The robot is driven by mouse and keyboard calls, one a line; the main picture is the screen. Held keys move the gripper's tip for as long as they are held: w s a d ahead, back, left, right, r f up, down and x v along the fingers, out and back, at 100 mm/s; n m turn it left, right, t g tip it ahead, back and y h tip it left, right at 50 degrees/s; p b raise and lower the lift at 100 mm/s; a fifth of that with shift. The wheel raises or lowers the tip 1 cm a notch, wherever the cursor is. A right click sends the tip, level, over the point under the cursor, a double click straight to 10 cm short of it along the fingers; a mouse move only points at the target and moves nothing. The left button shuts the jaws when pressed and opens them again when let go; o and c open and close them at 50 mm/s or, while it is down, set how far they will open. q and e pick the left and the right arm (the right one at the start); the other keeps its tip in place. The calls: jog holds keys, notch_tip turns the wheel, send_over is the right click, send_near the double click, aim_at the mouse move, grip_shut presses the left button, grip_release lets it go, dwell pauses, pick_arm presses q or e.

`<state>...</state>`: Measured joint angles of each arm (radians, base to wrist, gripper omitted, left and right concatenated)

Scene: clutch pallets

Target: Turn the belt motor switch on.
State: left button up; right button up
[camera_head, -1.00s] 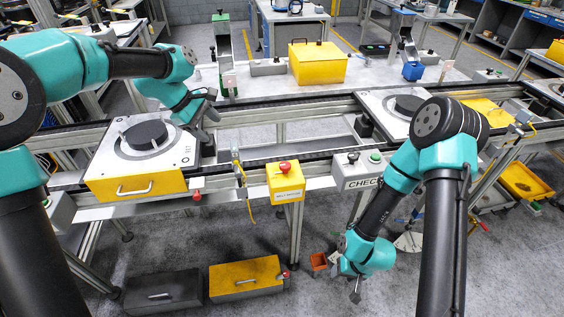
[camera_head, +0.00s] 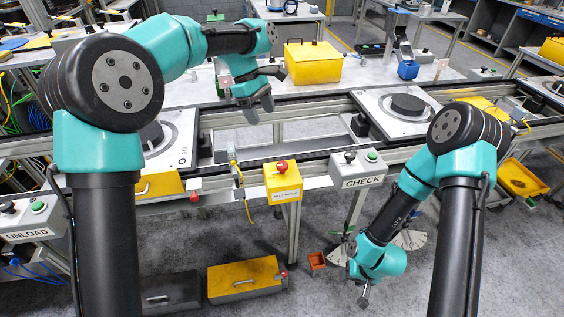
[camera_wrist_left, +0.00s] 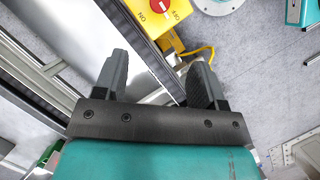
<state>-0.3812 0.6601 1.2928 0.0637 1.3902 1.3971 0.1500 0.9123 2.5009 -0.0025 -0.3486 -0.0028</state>
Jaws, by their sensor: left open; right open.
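The belt motor switch is a yellow box (camera_head: 284,183) with a red knob (camera_head: 282,167) on top, mounted at the front of the conveyor. In the left wrist view the yellow box (camera_wrist_left: 170,25) shows at the top, with its red knob (camera_wrist_left: 152,6) and ON and OFF lettering partly cut off by the edge. My left gripper (camera_head: 258,108) is open and empty above the conveyor, behind and above the box and apart from it. Its two fingers (camera_wrist_left: 158,80) show in the wrist view. My right gripper (camera_head: 364,298) hangs low at the front right, open and empty.
The CHECK button box (camera_head: 358,170) stands right of the switch, and the UNLOAD box (camera_head: 30,218) is at far left. Pallets sit on the conveyor at left (camera_head: 183,125) and right (camera_head: 392,125). A yellow cable (camera_head: 243,195) hangs left of the switch.

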aim_at(282, 164)
pick_arm(q)
jog(key=x, duration=1.7)
jog(key=shift+d+f, duration=0.1)
jog(key=shift+d, duration=0.05)
jog(key=c, duration=0.9)
